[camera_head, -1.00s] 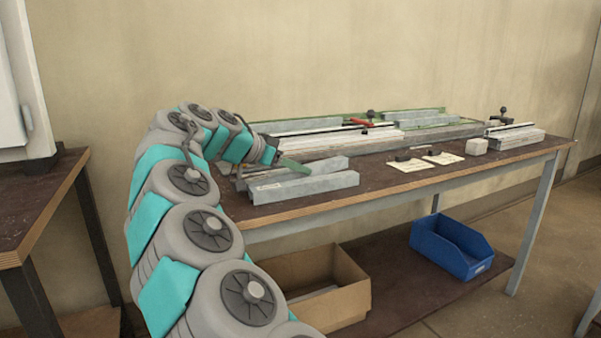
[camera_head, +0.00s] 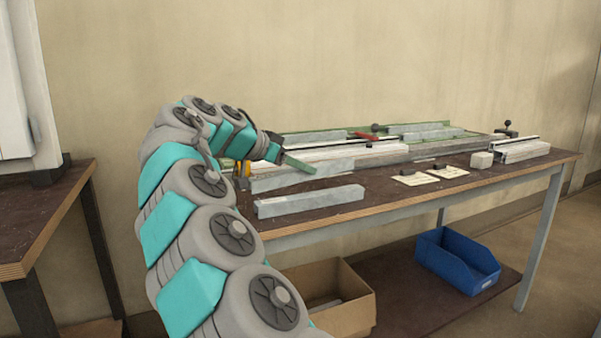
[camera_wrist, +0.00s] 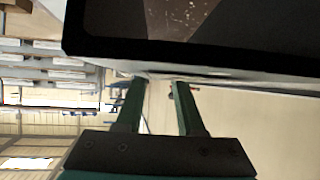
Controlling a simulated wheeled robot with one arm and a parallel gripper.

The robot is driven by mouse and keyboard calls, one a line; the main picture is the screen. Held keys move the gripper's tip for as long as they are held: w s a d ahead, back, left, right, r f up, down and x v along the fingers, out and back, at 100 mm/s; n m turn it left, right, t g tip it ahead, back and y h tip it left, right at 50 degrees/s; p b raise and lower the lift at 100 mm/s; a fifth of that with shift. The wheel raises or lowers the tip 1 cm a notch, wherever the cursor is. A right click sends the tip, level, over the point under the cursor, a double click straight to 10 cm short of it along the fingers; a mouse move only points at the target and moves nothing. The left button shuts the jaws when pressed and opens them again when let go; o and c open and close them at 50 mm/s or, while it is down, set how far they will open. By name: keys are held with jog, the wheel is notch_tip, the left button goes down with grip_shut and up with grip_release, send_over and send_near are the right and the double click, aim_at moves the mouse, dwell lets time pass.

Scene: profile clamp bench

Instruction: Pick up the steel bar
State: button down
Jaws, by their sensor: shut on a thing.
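In the head view my gripper (camera_head: 300,165) is at the left end of the bench, with its green fingers at a grey steel bar (camera_head: 285,182). It is shut on this bar. The bar appears slightly raised, its right end higher than its left in the picture. A second grey bar (camera_head: 310,202) lies in front of it on the bench top, with a clear gap between them. In the wrist view the two green fingers (camera_wrist: 160,84) reach up to a large dark shape across the top; I cannot tell its outline as the bar.
Long profiles and clamps (camera_head: 380,152) fill the back of the bench (camera_head: 400,205). A blue bin (camera_head: 455,262) and a cardboard box (camera_head: 345,315) stand on the lower shelf.

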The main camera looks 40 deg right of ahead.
jog(key=s+a+r+b, duration=0.1)
jog(key=s+a+b, duration=0.1)
jog(key=s+a, duration=0.7)
jog(key=s, duration=0.3)
jog(key=shift+a+r, duration=0.25)
jog(key=shift+a, duration=0.15)
